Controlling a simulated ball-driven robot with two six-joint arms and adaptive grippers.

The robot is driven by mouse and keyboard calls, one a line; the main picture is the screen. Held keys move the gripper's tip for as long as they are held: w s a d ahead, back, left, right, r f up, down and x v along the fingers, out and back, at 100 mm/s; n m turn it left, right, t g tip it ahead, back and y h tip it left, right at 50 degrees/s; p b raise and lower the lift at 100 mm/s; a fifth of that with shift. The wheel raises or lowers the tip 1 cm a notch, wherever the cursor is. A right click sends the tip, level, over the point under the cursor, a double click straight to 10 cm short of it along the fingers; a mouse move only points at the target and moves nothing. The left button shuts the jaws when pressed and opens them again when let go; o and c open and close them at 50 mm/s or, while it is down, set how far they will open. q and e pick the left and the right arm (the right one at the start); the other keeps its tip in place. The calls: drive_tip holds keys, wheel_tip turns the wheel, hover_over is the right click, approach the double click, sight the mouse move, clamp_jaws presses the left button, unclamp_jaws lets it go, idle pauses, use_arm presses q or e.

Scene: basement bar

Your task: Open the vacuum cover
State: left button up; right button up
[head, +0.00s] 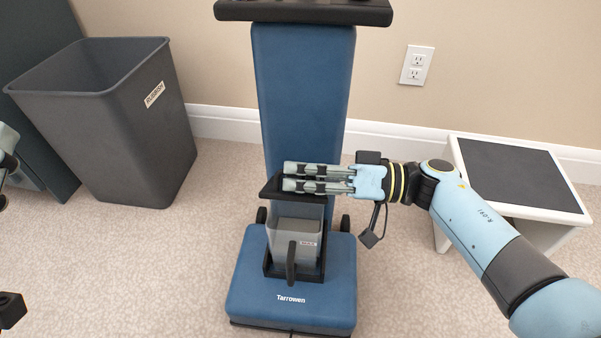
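A blue upright vacuum (302,90) labelled "Tarrowen" stands on the carpet in the middle of the head view. Its clear bin (295,243) with a black handle sits in a black frame low on the front. The black cover (268,188) above the bin looks roughly level, partly hidden by my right gripper. My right gripper (287,177) reaches in from the right, fingers close together across the cover. I see nothing held between them; whether they touch the cover is unclear. Only a cut-off part of my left gripper (7,140) shows at the left edge.
A grey rubbish bin (115,130) stands at the left beside a dark cabinet (40,40). A white stool (455,170) with a dark top stands at the right, behind my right arm. A wall outlet (417,65) is behind. Open carpet lies left of the vacuum.

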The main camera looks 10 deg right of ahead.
drive_tip(key=shift+r, duration=0.15)
clamp_jaws()
drive_tip(key=shift+w+d+r+m+p, duration=0.15)
drive_tip(key=shift+w+r+m+p, duration=0.2)
drive_tip(key=shift+p, duration=0.6)
drive_tip(key=m+p, duration=0.1)
drive_tip(key=w+r+p, duration=0.1)
drive_tip(key=shift+w+d+m+p, duration=0.2)
drive_tip(key=shift+w+m+p, duration=0.05)
drive_tip(key=shift+m+p, duration=0.15)
drive_tip(key=shift+w+r+p, duration=0.1)
drive_tip(key=shift+w+p, duration=0.1)
drive_tip(key=shift+p, duration=0.1)
use_arm(q)
drive_tip(key=s+a+f+n+g+y, duration=0.1)
drive_tip(key=s+f+g, duration=0.4)
drive_tip(key=f, duration=0.4)
drive_tip(key=s+a+f+n+g+y, duration=0.1)
drive_tip(key=s+f+g, duration=0.3)
drive_tip(key=f+g, duration=0.4)
drive_tip(key=shift+s+a+f+n+y+p, duration=0.35)
drive_tip(key=shift+f+y, duration=0.35)
drive_tip(key=shift+f, duration=0.35)
use_arm(e)
drive_tip(key=shift+w+d+m, duration=0.2)
drive_tip(key=shift+w+m, duration=0.25)
drive_tip(key=shift+m, duration=0.3)
drive_tip(key=o, duration=0.6)
unclamp_jaws()
